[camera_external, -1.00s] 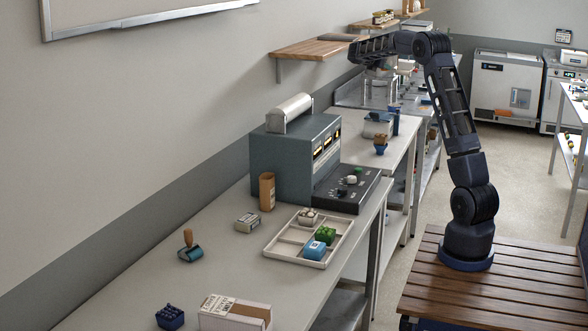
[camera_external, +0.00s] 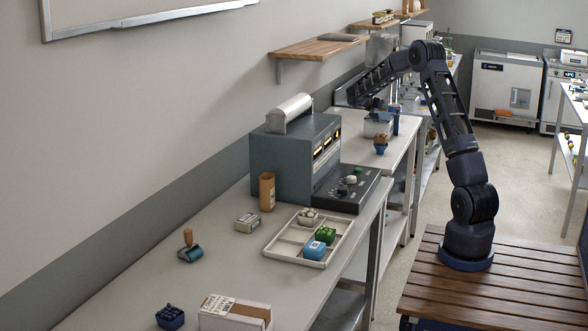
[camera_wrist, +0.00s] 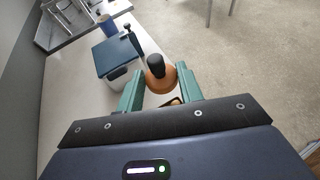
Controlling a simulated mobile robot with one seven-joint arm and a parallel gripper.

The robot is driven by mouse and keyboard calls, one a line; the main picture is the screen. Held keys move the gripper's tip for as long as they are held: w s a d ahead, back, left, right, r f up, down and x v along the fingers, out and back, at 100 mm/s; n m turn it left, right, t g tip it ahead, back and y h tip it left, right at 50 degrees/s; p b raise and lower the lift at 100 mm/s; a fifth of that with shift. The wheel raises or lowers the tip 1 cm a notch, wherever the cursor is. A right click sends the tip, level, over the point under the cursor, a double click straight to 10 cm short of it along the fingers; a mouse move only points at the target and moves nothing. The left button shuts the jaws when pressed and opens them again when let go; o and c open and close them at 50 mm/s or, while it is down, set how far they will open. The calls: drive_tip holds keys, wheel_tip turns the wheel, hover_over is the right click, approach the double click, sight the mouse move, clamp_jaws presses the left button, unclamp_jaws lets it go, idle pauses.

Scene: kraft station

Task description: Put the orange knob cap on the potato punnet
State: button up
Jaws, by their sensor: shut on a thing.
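The orange knob cap (camera_wrist: 160,84), an orange disc with a black knob on top, sits between the two teal fingers of my gripper (camera_wrist: 160,90) in the wrist view. My gripper is shut on it. In the external view my gripper (camera_external: 368,103) is above the far bench; the cap cannot be made out there. A small blue container with a brown top (camera_external: 380,146) stands on that bench, below and slightly right of the gripper. A pale-filled punnet (camera_external: 308,217) sits in the white tray on the near bench. I cannot tell which is the potato punnet.
A box with a dark blue lid (camera_wrist: 117,57) stands left of my gripper, with a blue cup (camera_wrist: 107,25) beyond it. The white tray (camera_external: 345,238) also holds green and blue punnets. A grey machine (camera_external: 290,158) stands behind it. A shelf (camera_external: 315,48) is on the wall.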

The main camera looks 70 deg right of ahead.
sight(379, 135)
wheel_tip(379, 135, down, 12)
drive_tip(key=shift+f, duration=0.1)
idle(0.5)
drive_tip(key=o, duration=1)
drive_tip(key=shift+f, duration=0.1)
drive_tip(key=shift+o, duration=0.2)
